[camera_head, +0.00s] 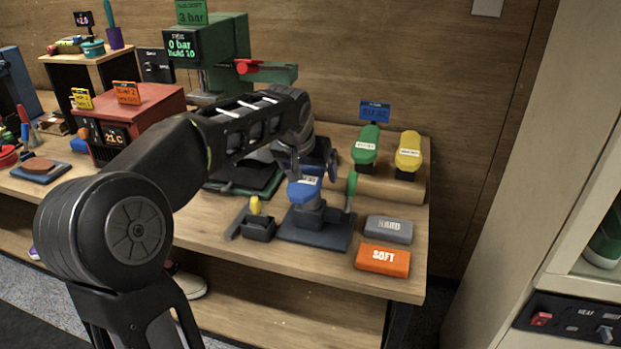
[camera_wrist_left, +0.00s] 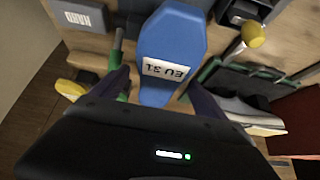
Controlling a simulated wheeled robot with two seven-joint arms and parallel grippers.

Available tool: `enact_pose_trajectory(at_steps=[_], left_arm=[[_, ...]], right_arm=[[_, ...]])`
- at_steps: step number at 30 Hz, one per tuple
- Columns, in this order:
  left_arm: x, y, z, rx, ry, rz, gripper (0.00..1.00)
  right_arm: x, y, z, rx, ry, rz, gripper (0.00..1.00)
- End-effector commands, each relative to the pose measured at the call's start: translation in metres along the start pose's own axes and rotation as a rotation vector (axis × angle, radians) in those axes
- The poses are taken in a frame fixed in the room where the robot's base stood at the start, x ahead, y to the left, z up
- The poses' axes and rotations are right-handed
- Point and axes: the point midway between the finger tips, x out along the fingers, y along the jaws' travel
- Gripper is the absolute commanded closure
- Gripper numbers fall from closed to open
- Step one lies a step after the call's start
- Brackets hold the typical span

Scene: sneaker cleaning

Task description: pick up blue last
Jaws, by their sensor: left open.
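The blue last (camera_head: 303,191) stands on a grey post and dark base (camera_head: 325,236), with a green-handled lever (camera_head: 351,186) to its right. In the left wrist view the blue last (camera_wrist_left: 172,42) carries a white label reading EU 31. My left gripper (camera_head: 306,172) is open at the blue last, coming from above and behind it. In the left wrist view its two fingers lie on either side of the last's lower end; I cannot tell whether they touch it. My right gripper is not in view.
A green last (camera_head: 366,145) and a yellow last (camera_head: 408,152) stand on a wooden rack (camera_head: 393,184) behind. Grey HARD (camera_head: 388,229) and orange SOFT (camera_head: 383,260) blocks lie right of the base. A small dark holder (camera_head: 259,229) with a yellow knob stands to its left.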

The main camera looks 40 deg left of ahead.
Motion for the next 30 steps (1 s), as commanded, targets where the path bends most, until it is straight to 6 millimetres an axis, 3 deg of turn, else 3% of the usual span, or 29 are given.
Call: enact_pose_trajectory(at_steps=[4, 9, 26, 30], left_arm=[[0.024, 0.002, 0.001, 0.001, -0.005, -0.001, 0.16], [0.038, 0.001, 0.000, 0.000, -0.002, -0.001, 0.16], [0.038, 0.001, 0.000, 0.000, -0.001, 0.000, 0.16], [0.038, 0.001, 0.000, 0.000, -0.001, 0.000, 0.25]], right_arm=[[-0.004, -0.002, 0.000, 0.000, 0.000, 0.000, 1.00], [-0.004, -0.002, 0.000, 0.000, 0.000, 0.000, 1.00], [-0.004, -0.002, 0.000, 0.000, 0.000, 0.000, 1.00], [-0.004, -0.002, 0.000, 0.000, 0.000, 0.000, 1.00]])
